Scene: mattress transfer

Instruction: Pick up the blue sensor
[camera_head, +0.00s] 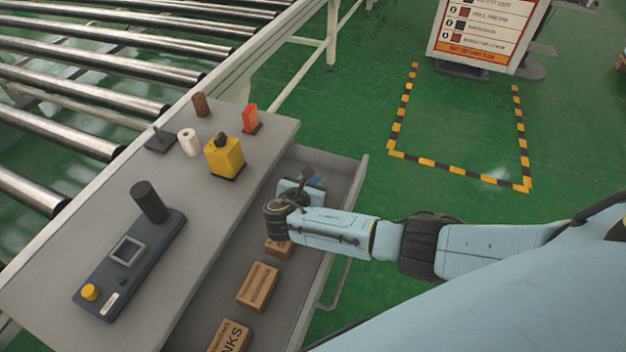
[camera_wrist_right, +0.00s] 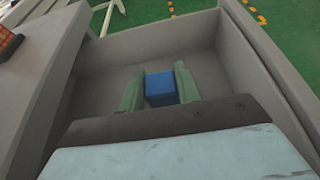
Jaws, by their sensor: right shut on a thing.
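The blue sensor (camera_wrist_right: 161,88) is a small blue block in the right wrist view, low in the grey open drawer (camera_wrist_right: 120,55). My right gripper (camera_wrist_right: 160,90) has its two greenish fingers on either side of the sensor and is shut on it. In the head view my right gripper (camera_head: 312,185) reaches into the far end of the drawer (camera_head: 350,172), and a small bit of blue shows beside it. The gripper and wrist hide most of the sensor there. Whether it is clear of the drawer floor I cannot tell. My left gripper is not in view.
Cardboard boxes (camera_head: 258,287) lie in the drawer nearer me. The grey worktop (camera_head: 190,195) beside it holds a yellow container (camera_head: 225,158), a white roll (camera_head: 189,142), a red item (camera_head: 250,118) and a dark control panel (camera_head: 130,262). A roller conveyor (camera_head: 120,65) runs behind.

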